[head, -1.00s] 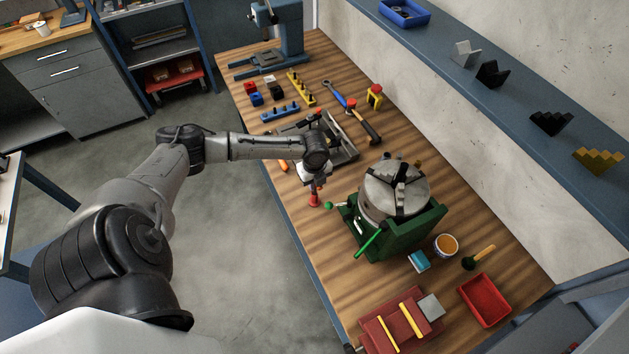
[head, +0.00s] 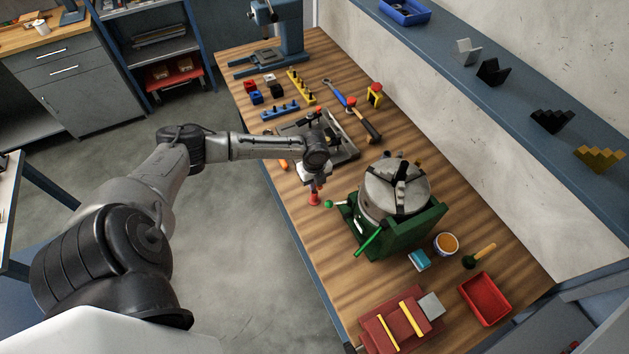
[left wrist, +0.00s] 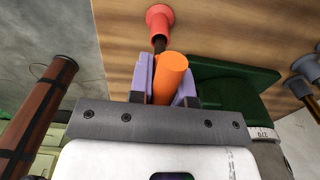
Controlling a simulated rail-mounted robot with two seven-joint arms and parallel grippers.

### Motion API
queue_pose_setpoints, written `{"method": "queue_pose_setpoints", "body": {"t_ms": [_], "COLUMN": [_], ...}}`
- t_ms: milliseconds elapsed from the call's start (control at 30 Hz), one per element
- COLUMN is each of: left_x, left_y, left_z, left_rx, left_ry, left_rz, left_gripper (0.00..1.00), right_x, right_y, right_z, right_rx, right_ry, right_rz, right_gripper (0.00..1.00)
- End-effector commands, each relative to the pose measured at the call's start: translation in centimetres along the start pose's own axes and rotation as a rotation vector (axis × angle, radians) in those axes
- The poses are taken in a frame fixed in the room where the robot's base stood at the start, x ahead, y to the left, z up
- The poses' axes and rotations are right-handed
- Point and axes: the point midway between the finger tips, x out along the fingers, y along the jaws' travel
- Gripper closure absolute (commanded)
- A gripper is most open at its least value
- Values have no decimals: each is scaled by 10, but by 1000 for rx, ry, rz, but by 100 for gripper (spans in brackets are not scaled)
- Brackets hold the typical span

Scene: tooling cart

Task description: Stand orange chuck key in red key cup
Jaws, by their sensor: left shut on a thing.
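My left gripper (head: 315,184) is shut on the orange chuck key (left wrist: 170,78), which shows between its two pale purple fingers (left wrist: 163,82) in the left wrist view. The key's dark shaft points away from the gripper to the red key cup (left wrist: 159,20). The shaft's end overlaps the cup's mouth; how deep it sits is hidden. In the head view the red key cup (head: 314,200) stands on the wooden bench directly below the gripper, near the bench's front edge. The held key is mostly hidden there. My right gripper is not in view.
A green-based chuck (head: 395,190) with a green-knobbed handle (head: 329,204) stands close right of the cup. A grey vise-like fixture (head: 340,145) lies behind the gripper. A small orange item (head: 283,164) lies at the bench edge. Bare wood (head: 315,245) lies in front of the cup.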

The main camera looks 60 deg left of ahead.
Motion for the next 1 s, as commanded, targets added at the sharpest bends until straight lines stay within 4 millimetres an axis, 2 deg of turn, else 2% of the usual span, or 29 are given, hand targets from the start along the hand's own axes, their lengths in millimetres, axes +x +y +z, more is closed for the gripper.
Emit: {"method": "queue_pose_setpoints", "body": {"t_ms": [967,1000], "left_x": [3,3], "left_y": [0,0], "left_z": [0,0], "left_rx": [0,0], "left_ry": [0,0], "left_rz": [0,0], "left_gripper": [100,79], "right_x": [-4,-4], "right_y": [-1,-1], "right_z": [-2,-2], "right_rx": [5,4], "right_ry": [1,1], "right_rz": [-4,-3], "right_gripper": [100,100]}}
